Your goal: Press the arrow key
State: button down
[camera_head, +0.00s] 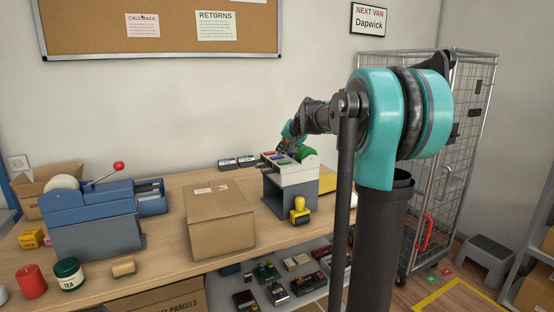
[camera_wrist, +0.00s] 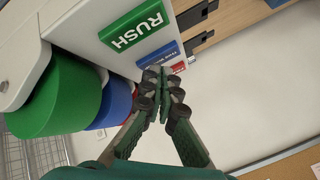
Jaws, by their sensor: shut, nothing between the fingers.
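The machine (camera_head: 292,187) with a white top and grey body stands on the counter, right of the cardboard box. In the wrist view its white top (camera_wrist: 90,45) carries a green RUSH plate (camera_wrist: 136,28), a blue plate (camera_wrist: 158,55) with small text, and a red piece (camera_wrist: 180,66) partly behind my fingers. A green cylinder (camera_wrist: 58,98) and a blue one (camera_wrist: 115,100) are along its side. I cannot make out an arrow on any key. My gripper (camera_wrist: 165,72) is shut and empty, its tips close to the blue and red pieces; I cannot tell whether they touch.
A cardboard box (camera_head: 218,222) and a yellow-handled stamp (camera_head: 299,210) are near the machine. A blue lever device (camera_head: 92,222) stands at the left. Dark blocks (camera_head: 238,162) lie behind. A wire cage trolley (camera_head: 470,140) is at the right. Several small items fill the lower shelf.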

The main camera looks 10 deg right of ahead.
aim_at(281, 157)
jog(key=shift+f, duration=0.1)
dwell(0.4)
jog(key=shift+f, duration=0.35)
jog(key=shift+r, duration=0.6)
jog(key=shift+r, duration=2.9)
